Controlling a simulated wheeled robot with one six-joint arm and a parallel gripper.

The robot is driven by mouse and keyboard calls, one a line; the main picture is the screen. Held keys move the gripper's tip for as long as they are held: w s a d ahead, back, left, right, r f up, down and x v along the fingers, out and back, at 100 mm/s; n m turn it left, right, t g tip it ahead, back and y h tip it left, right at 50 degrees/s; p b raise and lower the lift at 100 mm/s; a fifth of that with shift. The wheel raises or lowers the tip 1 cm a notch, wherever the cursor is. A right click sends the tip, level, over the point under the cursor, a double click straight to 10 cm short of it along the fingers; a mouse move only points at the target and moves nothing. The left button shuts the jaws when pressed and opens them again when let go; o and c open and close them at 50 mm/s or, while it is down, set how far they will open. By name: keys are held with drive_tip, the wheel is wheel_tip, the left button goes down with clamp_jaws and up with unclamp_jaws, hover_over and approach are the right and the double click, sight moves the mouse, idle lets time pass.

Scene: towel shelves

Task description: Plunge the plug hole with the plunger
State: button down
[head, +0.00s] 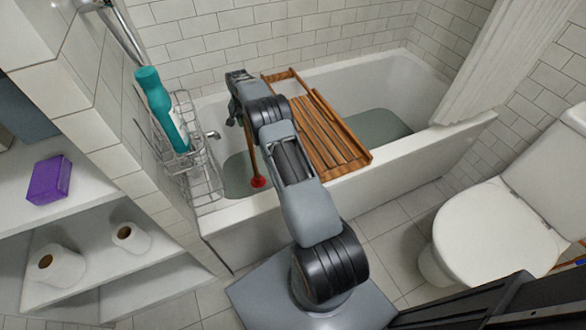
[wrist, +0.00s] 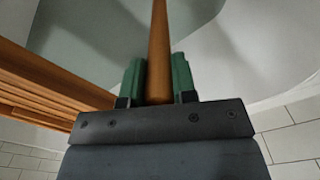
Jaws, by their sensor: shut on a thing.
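A plunger with a wooden handle and a red cup (head: 258,182) hangs over the left end of the bathtub (head: 215,222), its cup low in the tub. My gripper (head: 236,110) is above the tub, shut on the plunger's handle. In the wrist view, the two green fingers of my gripper (wrist: 158,85) clamp the brown plunger handle (wrist: 159,40). The cup is outside the wrist view. I cannot see the plug hole, and I cannot tell whether the cup touches the greenish water (head: 237,172) or the tub floor.
A wooden bath rack (head: 330,135) lies across the tub just right of my arm. A wire caddy (head: 197,180) with a teal bottle (head: 155,97) hangs at the left. Shelves hold a purple pack (head: 49,180) and toilet rolls (head: 62,265). A toilet (head: 495,230) stands right.

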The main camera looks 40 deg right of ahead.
drive_tip(key=shift+r, duration=0.1)
idle(0.4)
drive_tip(key=shift+r+p, duration=4)
drive_tip(key=shift+r, duration=2)
wheel_tip(320, 180, up, 32)
drive_tip(key=p, duration=2.6)
drive_tip(key=shift+f, duration=0.1)
